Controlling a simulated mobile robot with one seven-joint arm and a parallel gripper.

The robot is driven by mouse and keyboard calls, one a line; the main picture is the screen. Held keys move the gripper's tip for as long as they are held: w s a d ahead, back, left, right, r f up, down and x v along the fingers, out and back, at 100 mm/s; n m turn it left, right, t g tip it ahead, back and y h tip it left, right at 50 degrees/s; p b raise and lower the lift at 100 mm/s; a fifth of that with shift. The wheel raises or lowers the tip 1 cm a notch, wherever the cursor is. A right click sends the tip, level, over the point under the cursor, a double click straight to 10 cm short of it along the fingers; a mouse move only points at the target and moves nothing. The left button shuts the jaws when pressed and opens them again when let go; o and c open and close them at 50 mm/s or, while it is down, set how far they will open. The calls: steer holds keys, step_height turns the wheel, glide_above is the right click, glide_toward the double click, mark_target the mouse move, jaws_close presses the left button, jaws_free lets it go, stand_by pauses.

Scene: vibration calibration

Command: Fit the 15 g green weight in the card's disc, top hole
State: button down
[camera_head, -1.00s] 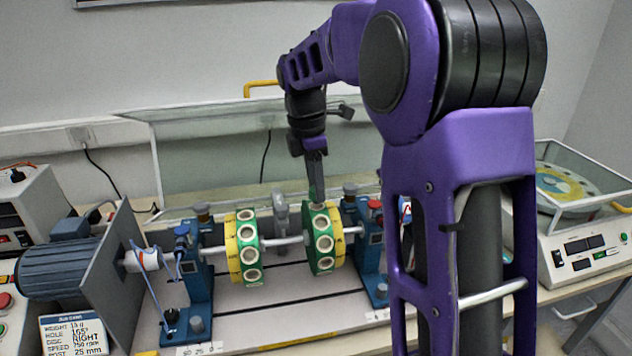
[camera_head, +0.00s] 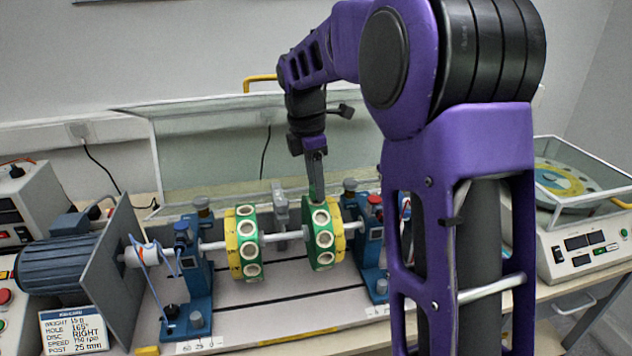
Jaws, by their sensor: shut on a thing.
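The card (camera_head: 74,331) stands at the lower left and reads weight 15 g, hole 165°, disc right, 750 rpm, post 25 mm. The right disc (camera_head: 312,238), green-rimmed with a yellow face, sits on the shaft (camera_head: 282,236); pale-ringed holes show around its rim. My gripper (camera_head: 317,192) points down at the top of this disc, shut on the green weight. The weight is hardly visible between the fingertips and the green rim. I cannot tell how far it sits in the top hole.
The left disc (camera_head: 236,262) shares the shaft between blue bearing stands (camera_head: 199,275). The motor (camera_head: 62,262) is at left. A clear guard (camera_head: 210,150) stands open behind. A balance-like instrument (camera_head: 592,250) is at right. My arm hides part of the bench.

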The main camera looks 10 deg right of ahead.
steer(key=shift+f, duration=0.55)
steer(key=shift+c, duration=2.2)
jaws_free()
step_height(320, 180, up, 17)
steer(key=a+p, duration=0.2)
steer(key=shift+s+r, duration=0.15)
